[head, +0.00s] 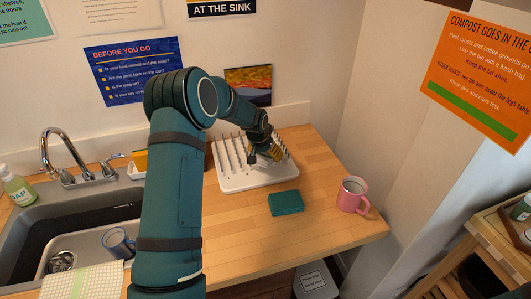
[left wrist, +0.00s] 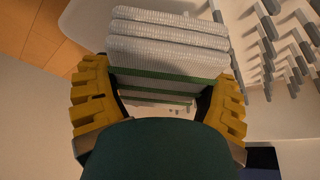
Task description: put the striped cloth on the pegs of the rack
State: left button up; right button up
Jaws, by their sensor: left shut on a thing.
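The striped cloth (left wrist: 168,48) is folded in several layers, whitish with green stripes, and sits between the yellow fingers of my left gripper (left wrist: 158,100) in the left wrist view. The gripper is shut on it. In the head view my left gripper (head: 268,154) is low over the back right part of the white rack (head: 245,183), and it hides the cloth. Rows of grey pegs (left wrist: 268,30) stand just right of the cloth in the left wrist view. I cannot tell whether the cloth touches the rack. My right gripper is not in view.
A dark green folded item (head: 286,203) lies in front of the rack, with a pink mug (head: 352,194) to its right. The sink (head: 90,222) is at left, with a checked cloth (head: 84,283) on its front edge. The wooden counter's (head: 245,235) front is clear.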

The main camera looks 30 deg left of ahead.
pick_arm(q)
jog(key=o, duration=1.1)
jog(key=shift+f, duration=0.15)
jog(key=shift+r, duration=0.25)
jog(key=v, duration=1.2)
jog(key=shift+f, duration=0.1)
